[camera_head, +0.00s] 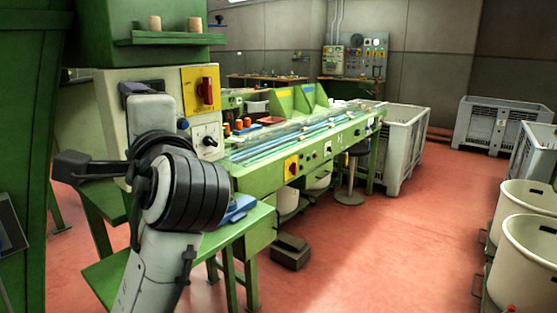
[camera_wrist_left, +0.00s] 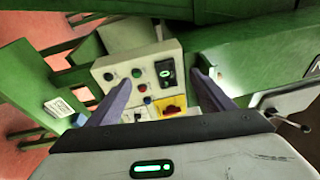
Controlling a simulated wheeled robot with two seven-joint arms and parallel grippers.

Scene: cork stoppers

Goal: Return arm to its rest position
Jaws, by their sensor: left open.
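My left arm (camera_head: 165,215) rises from the bottom of the head view, in front of a green machine and its pale control box. My left gripper (camera_wrist_left: 158,80) shows in the left wrist view with its two grey-purple fingers wide apart. Nothing is between the fingers. Beyond them is the control box (camera_wrist_left: 143,72) with its buttons and a red-on-yellow switch. In the head view the arm's bulky joint hides much of the gripper. My right gripper is in neither view.
Two corks (camera_head: 155,23) (camera_head: 195,25) stand on a green shelf (camera_head: 170,39) above the control box. A green bench (camera_head: 120,273) lies beside and behind the arm, with a blue item (camera_head: 238,209) on it. Red floor (camera_head: 400,230) is open to the right, before white tubs (camera_head: 525,250).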

